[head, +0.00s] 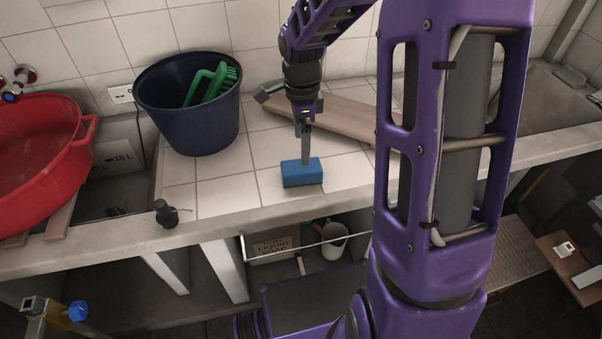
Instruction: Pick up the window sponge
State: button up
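A blue window sponge (302,173) with a thin darker, greenish lower edge is on or just above the white tiled counter, near its front edge. My gripper (305,158) reaches down from above, and its finger tip meets the top back of the sponge. Only one narrow grey finger shows clearly, so I cannot tell whether the fingers are open or closed on the sponge. My purple arm hides part of the counter to the right.
A dark blue bucket (190,122) with a green brush (213,82) in it stands left of the sponge. A wooden board (340,117) lies behind it. A red basin (38,160) is at far left, and a small black object (165,212) sits near the front edge. Tiles left of the sponge are clear.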

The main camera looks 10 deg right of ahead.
aim_at(302, 167)
notch_tip(302, 167, down, 9)
jog(key=shift+b, duration=0.65)
jog(key=shift+c, duration=0.3)
jog(key=c, duration=1.2)
